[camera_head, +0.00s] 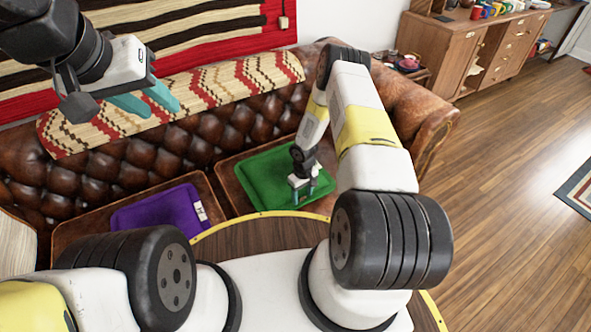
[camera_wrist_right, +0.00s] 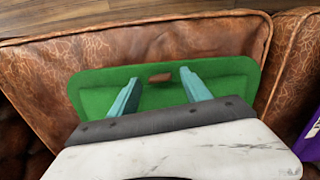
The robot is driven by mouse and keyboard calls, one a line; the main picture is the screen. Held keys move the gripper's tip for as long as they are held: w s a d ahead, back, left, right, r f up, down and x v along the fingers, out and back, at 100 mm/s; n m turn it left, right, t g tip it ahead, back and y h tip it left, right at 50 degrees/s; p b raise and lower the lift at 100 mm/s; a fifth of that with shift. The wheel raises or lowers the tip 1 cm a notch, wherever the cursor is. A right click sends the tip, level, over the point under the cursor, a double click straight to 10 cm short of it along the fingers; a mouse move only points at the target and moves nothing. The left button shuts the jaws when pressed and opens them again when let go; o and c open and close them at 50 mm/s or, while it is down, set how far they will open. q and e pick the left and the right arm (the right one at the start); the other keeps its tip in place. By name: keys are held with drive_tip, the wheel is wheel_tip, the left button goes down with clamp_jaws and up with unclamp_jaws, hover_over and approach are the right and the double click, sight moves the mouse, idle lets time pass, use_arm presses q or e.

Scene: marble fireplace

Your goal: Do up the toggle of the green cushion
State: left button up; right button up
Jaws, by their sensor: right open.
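The green cushion (camera_head: 268,177) lies on the right seat of the brown leather sofa. It also fills the middle of the right wrist view (camera_wrist_right: 100,92). A small brown toggle (camera_wrist_right: 160,77) lies on the cushion near its edge. My right gripper (camera_head: 303,196) is over the cushion with its teal fingers apart. In the right wrist view the toggle shows between the fingertips, and nothing is gripped. I cannot tell whether the fingertips touch the cushion. My left gripper (camera_head: 161,107) is raised in front of the sofa back, with its teal fingers apart and empty.
A purple cushion (camera_head: 158,213) with a small pale tag lies on the left seat. A striped woven throw (camera_head: 190,96) hangs over the sofa back (camera_head: 190,140). A wooden cabinet (camera_head: 480,50) stands at the far right.

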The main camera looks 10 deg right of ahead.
sight(302, 198)
wheel_tip(302, 198, up, 7)
idle(0.3)
drive_tip(key=shift+c, duration=0.3)
